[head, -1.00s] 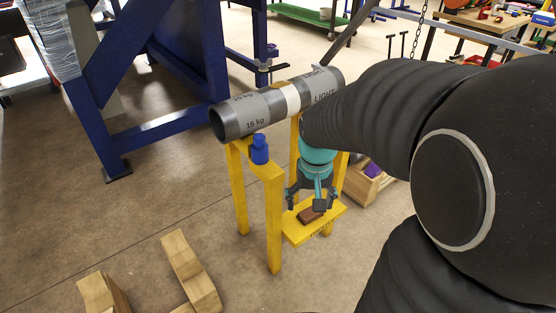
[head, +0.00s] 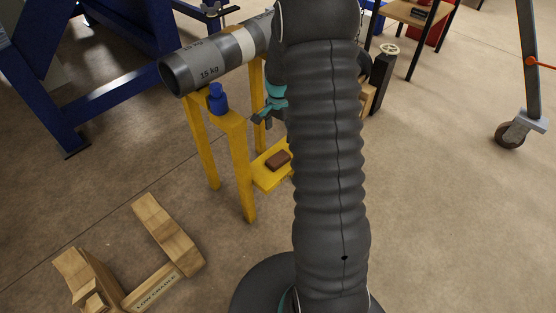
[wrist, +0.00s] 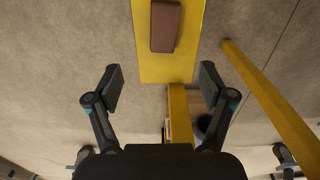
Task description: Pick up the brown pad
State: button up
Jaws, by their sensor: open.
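The brown pad (head: 278,160) is a small brown block lying on the low yellow shelf (head: 268,179) of the pipe stand. In the wrist view the pad (wrist: 165,27) lies at the top, beyond the fingertips, on the yellow board (wrist: 150,66). My gripper (wrist: 159,88) is open and empty, its fingers wide apart. In the head view only part of my gripper (head: 265,119) shows, up and left of the pad and apart from it; my arm hides the rest.
A grey pipe (head: 215,62) marked 15 kg rests on the yellow stand (head: 242,170). A blue bottle-like object (head: 217,98) stands on the stand's top. Wooden cradle pieces (head: 166,233) lie on the floor at lower left.

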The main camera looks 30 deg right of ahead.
jog(key=m, duration=0.1)
send_over(278, 157)
jog(key=f, duration=0.8)
jog(key=shift+s+f, duration=0.35)
jog(key=shift+f, duration=0.05)
jog(key=shift+w+f, duration=0.15)
jog(key=shift+f, duration=1.1)
jog(key=shift+w+f, duration=0.1)
jog(key=shift+f, duration=1.15)
jog(key=c, duration=1.2)
